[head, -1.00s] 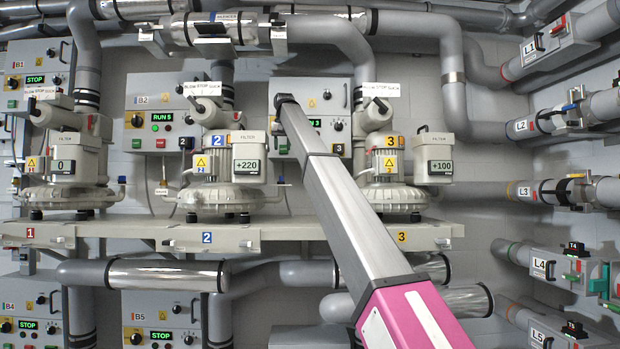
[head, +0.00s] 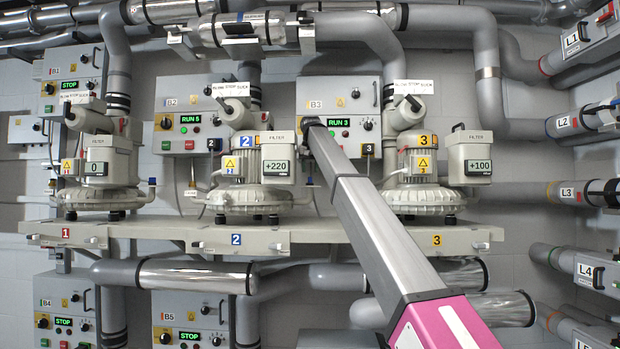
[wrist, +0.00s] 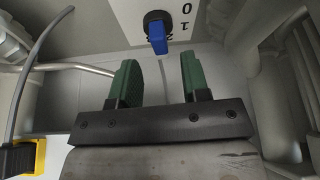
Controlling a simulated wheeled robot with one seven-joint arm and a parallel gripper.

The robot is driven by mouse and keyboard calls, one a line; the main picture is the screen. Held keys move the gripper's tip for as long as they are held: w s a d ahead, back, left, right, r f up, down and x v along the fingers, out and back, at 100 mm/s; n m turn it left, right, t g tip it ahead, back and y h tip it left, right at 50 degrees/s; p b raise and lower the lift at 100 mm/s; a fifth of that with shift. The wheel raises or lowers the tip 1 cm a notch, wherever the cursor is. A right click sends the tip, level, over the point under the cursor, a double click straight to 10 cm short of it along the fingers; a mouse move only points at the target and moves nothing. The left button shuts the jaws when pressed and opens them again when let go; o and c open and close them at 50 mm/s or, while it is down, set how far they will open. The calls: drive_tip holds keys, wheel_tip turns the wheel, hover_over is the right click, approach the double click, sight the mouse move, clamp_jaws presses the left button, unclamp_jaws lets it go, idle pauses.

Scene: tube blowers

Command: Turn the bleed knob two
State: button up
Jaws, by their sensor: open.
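In the wrist view a blue knob (wrist: 157,38) on a black base sits on a pale panel (wrist: 190,20) marked with 0, 1 and another partly covered digit. My gripper (wrist: 160,62) is open, its green fingers apart and empty, with the knob beyond and between their tips. I cannot tell whether this is bleed knob two. In the head view my arm reaches up to just below the left of the B3 panel's RUN 3 display (head: 339,123); the gripper itself is hidden there.
Blower 1 (head: 96,180) and blower 3 (head: 420,185) share the shelf (head: 170,237) with blower 2. Pipes (head: 195,276) run below. In the wrist view a grey cable (wrist: 35,60) hangs at left, and a pale pipe (wrist: 75,68) lies near the left finger.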

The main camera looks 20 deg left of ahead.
sight(310, 181)
drive_tip(key=shift+x, duration=1.95)
clamp_jaws()
drive_tip(key=shift+m, duration=0.6)
unclamp_jaws()
